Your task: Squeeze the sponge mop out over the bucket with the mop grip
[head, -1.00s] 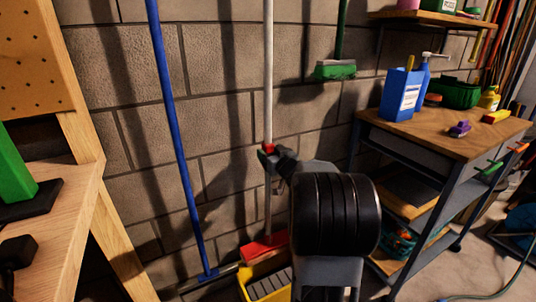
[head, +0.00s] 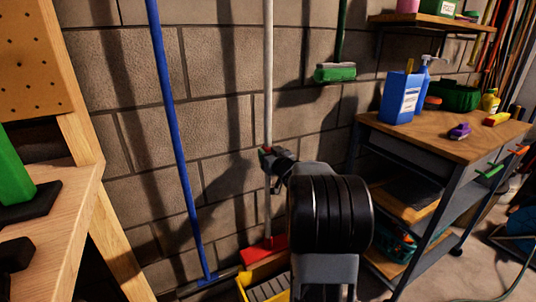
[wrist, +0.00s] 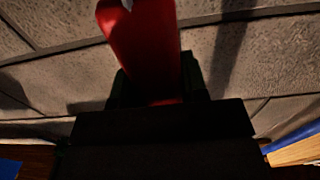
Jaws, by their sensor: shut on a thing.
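The sponge mop has a pale upright pole (head: 268,80) and a red head (head: 264,250) low by the wall. The red mop grip on the pole fills the top middle of the wrist view (wrist: 145,45). My gripper (head: 268,160) is shut on this red grip; my wrist hides part of it in the head view. The yellow bucket (head: 246,284) with a grey grate stands at the bottom, just in front of and below the mop head. I cannot tell whether the head touches the bucket. My arm hides the bucket's right side.
A blue pole (head: 175,130) leans on the wall to the left, beside a wooden bench (head: 60,215). A green brush (head: 335,72) hangs on the wall. A wheeled cart (head: 445,140) with a blue bottle (head: 400,98) stands at the right.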

